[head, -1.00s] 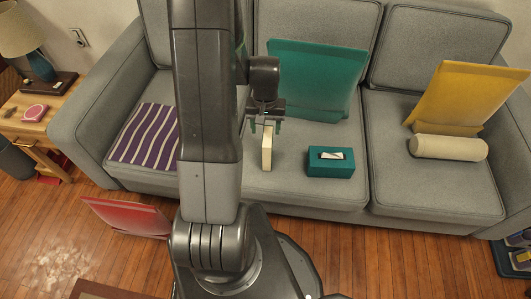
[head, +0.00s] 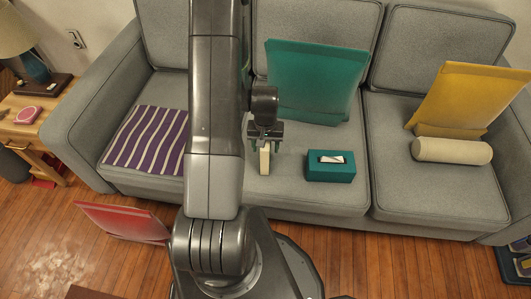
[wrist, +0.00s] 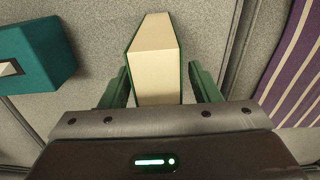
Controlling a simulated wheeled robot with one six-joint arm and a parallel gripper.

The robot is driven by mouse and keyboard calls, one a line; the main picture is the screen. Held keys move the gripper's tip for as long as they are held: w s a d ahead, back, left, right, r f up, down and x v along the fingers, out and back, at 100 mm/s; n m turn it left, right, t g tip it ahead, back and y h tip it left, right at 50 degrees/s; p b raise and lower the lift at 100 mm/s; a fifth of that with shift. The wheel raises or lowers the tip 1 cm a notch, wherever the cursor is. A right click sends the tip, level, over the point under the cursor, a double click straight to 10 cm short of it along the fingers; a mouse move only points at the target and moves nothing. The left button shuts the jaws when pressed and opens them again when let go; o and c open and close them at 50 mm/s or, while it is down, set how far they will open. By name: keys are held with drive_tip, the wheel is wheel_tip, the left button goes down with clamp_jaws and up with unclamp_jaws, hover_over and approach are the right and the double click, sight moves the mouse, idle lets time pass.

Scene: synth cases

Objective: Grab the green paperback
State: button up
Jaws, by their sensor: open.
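The green paperback (head: 265,161) stands upright on its edge on the middle sofa seat. In the wrist view the paperback (wrist: 155,62) shows its cream page edges with thin green cover along both sides. My gripper (head: 265,146) is over its top, pointing down. In the wrist view the fingers of my gripper (wrist: 161,82) are open, one on each side of the book. A narrow gap shows at each side, a little wider on the right. The lower part of the book is partly hidden by my gripper in the wrist view.
A teal tissue box (head: 331,168) sits close to the right of the book. A purple striped cloth (head: 147,140) lies to the left. A teal cushion (head: 318,82) leans behind. A cream bolster (head: 451,150) and yellow cushion (head: 465,97) are farther right.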

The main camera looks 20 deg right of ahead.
clamp_jaws()
drive_tip(key=shift+r, duration=0.15)
